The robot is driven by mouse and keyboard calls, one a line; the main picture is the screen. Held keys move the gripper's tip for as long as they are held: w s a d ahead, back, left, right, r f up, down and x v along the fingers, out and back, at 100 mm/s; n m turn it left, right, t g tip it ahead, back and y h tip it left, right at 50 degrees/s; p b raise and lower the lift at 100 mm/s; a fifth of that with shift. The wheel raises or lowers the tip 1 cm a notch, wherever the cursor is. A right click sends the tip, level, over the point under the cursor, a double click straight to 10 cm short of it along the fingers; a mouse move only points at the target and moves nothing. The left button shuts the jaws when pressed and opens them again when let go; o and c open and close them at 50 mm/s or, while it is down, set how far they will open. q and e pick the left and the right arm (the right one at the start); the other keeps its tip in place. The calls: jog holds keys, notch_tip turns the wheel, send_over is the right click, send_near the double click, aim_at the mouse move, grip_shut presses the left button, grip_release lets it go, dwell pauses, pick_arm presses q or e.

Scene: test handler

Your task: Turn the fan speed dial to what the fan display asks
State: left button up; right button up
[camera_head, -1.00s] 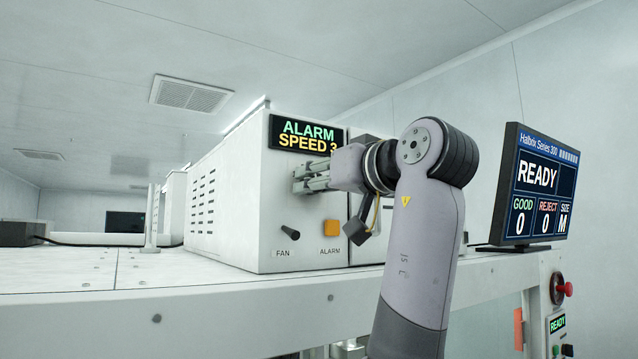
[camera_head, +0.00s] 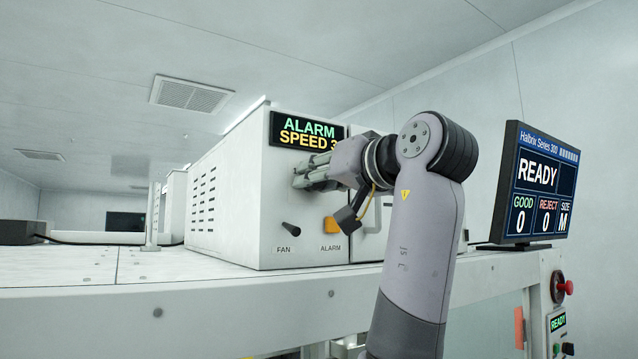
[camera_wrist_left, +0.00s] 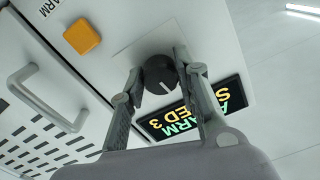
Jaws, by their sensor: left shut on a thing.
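The fan display (camera_head: 307,131) on the white cabinet reads "ALARM" in green and "SPEED 3" in yellow; it also shows turned round in the left wrist view (camera_wrist_left: 195,106). The fan speed dial (camera_wrist_left: 160,75) is a round black knob with a white pointer line, on a pale plate. My left gripper (camera_head: 298,178) is at the cabinet front below the display. In the left wrist view its fingers (camera_wrist_left: 158,68) are shut on the dial, one on each side. In the head view the dial is hidden behind the fingers. My right gripper is not in view.
A black lever marked FAN (camera_head: 289,230) and an orange ALARM button (camera_head: 333,225) sit below my gripper on the cabinet face. A door handle (camera_wrist_left: 42,98) is nearby. A monitor reading READY (camera_head: 540,185) stands at the right, above a red button (camera_head: 566,287).

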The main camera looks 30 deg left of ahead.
pick_arm(q)
jog(key=shift+m+b, duration=0.75)
jog(key=shift+m, duration=1.95)
jog(key=o, duration=1.2)
jog(key=shift+d, duration=0.1)
jog(key=shift+c, duration=0.2)
jog(key=v, duration=1.2)
